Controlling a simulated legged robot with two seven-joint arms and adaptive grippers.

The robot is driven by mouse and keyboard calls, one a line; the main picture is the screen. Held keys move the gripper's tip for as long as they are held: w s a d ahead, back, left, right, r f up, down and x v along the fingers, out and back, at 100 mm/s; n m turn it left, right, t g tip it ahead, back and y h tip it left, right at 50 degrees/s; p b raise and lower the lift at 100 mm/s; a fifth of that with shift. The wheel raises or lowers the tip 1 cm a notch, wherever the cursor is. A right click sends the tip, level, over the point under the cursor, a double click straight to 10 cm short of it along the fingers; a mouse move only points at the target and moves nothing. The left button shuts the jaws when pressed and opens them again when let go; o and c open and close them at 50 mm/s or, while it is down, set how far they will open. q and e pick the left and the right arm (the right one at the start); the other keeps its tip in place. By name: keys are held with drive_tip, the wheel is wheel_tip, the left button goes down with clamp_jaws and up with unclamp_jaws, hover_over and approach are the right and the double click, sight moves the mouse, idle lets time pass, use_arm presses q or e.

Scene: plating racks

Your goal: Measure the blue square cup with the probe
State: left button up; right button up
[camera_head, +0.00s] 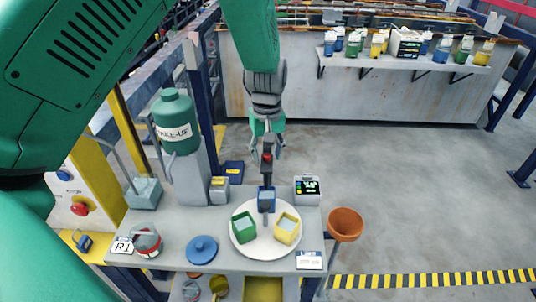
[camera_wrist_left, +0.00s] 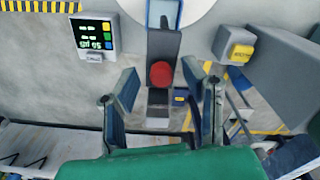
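The blue square cup (camera_head: 266,207) sits at the back of a round white plate (camera_head: 243,247). The dark probe with a red button (camera_head: 267,157) stands upright right behind or over the cup; whether its tip is in the cup I cannot tell. My left gripper (camera_head: 267,145) is above the cup around the probe's upper end. In the left wrist view my left gripper (camera_wrist_left: 157,98) has its fingers apart, with the probe (camera_wrist_left: 160,50) between them and gaps on both sides. Only part of the blue cup (camera_wrist_left: 163,12) shows there. My right gripper is not seen.
A green cup (camera_head: 243,228) and a yellow cup (camera_head: 287,229) share the plate. A display box (camera_head: 306,188) stands to the right and a small yellow-grey box (camera_head: 219,188) to the left. A blue lid (camera_head: 201,249) and an orange bowl (camera_head: 345,224) are farther out.

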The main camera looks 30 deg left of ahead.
use_arm(q)
wheel_tip(320, 180, up, 12)
idle(0.6)
drive_tip(key=shift+f, duration=0.1)
drive_tip(key=shift+s+f, duration=0.1)
idle(0.3)
